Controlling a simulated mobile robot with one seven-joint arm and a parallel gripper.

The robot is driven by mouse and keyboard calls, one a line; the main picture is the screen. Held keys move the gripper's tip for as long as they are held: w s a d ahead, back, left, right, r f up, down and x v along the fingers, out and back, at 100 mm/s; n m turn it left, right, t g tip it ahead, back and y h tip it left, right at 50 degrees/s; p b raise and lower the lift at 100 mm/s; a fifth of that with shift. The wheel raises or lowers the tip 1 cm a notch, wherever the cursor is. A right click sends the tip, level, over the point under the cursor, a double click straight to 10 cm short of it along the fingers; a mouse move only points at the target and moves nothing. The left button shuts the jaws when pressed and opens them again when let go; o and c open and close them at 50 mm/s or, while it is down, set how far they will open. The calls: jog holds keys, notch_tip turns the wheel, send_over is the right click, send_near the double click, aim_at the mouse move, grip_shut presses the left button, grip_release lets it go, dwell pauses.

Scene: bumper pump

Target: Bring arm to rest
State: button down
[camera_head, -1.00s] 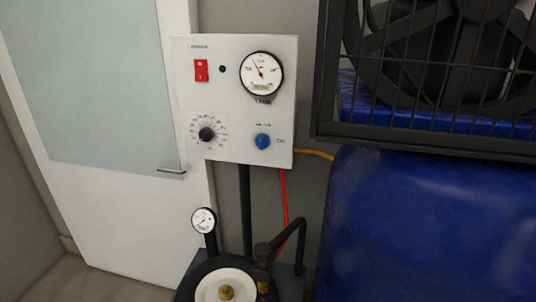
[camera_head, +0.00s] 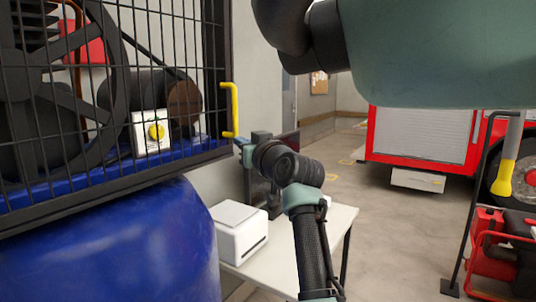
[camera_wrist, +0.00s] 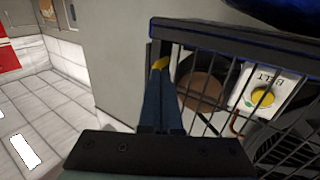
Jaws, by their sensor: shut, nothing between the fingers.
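My arm reaches in from the top and right of the head view. It bends down and back up to the wrist, left of centre. My gripper (camera_head: 242,146) points left towards the cage, just below the yellow handle (camera_head: 230,110). In the wrist view the blue fingers of my gripper (camera_wrist: 161,78) lie together with nothing held. The yellow handle shows just past the fingertips (camera_wrist: 161,63); I cannot tell whether they touch it.
A black mesh cage (camera_head: 226,70) with a compressor stands above a blue tank (camera_head: 110,250). A white box (camera_head: 240,232) stands on a white table (camera_head: 335,225) below my arm. A red truck (camera_head: 420,135) is behind; open floor (camera_head: 400,220) lies to the right.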

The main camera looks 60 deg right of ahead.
jog(key=s+b, duration=0.3)
jog(key=s, duration=0.6)
jog(key=w+a+r+n+t+y, duration=0.15)
jog(key=w+a, duration=0.25)
jog(key=a, duration=0.5)
jog(key=w+a+r+n+t+y, duration=0.15)
jog(key=w+a, duration=0.35)
jog(key=a, duration=0.5)
jog(key=w+a+r+n+t, duration=0.1)
jog(key=w+a+r+t, duration=0.2)
jog(key=a, duration=0.6)
jog(key=s+a+r+n+t+y, duration=0.1)
jog(key=s+a, duration=0.3)
jog(key=a, duration=0.5)
jog(key=s+a+r+n+t+y, duration=0.1)
jog(key=s+a+r+t+y, duration=0.1)
jog(key=a, duration=0.7)
jog(key=s+a+r+n+t+y, duration=0.1)
jog(key=s+a+r+t+y, duration=0.1)
jog(key=a, duration=0.8)
jog(key=s+t+y, duration=0.1)
jog(key=s+y, duration=0.1)
jog(key=s, duration=0.1)
jog(key=shift+s+r+t, duration=0.3)
